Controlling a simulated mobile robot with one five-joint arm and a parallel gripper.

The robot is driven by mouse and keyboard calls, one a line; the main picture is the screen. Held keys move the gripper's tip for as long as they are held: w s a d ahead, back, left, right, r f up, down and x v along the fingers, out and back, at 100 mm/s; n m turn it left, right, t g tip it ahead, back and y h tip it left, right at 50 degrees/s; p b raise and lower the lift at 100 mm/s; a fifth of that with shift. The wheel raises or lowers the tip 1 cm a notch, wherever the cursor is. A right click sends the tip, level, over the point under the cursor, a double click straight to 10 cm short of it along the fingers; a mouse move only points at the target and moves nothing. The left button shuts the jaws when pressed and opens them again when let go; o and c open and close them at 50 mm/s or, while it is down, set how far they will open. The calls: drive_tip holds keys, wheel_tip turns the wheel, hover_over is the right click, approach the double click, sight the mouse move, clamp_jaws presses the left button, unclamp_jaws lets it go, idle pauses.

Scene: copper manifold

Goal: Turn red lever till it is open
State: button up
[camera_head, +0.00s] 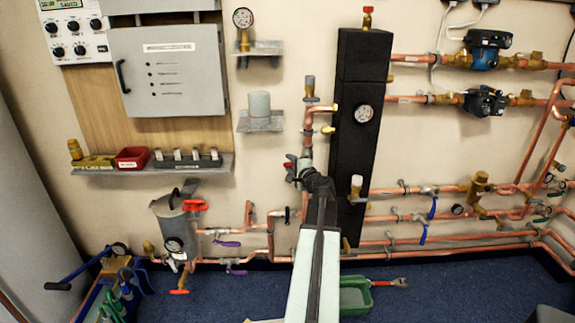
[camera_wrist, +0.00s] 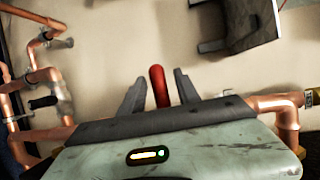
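A red lever (camera_wrist: 159,86) stands upright between the two fingers of my gripper (camera_wrist: 160,92) in the wrist view. The gripper is open, with a narrow gap showing on each side of the lever. The lever's lower end is hidden behind my gripper body. In the head view, my gripper (camera_head: 297,170) is in front of the wall, left of the black column, with a bit of red (camera_head: 288,165) at its left side. My arm hides the pipe below it there. Another red lever (camera_head: 195,204) sits beside the grey tank at the left.
The black column (camera_head: 362,72) is close on the right of my gripper. Copper pipes (camera_head: 460,189) run along the wall. A shelf (camera_head: 150,167) with a red bin (camera_head: 132,157) is at the left. A green tray (camera_head: 355,296) lies on the blue floor.

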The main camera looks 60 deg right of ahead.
drive_tip(key=x, duration=0.3)
drive_tip(key=shift+a, duration=0.1)
drive_tip(key=shift+c, duration=0.3)
clamp_jaws()
drive_tip(key=shift+s, duration=0.1)
idle(0.9)
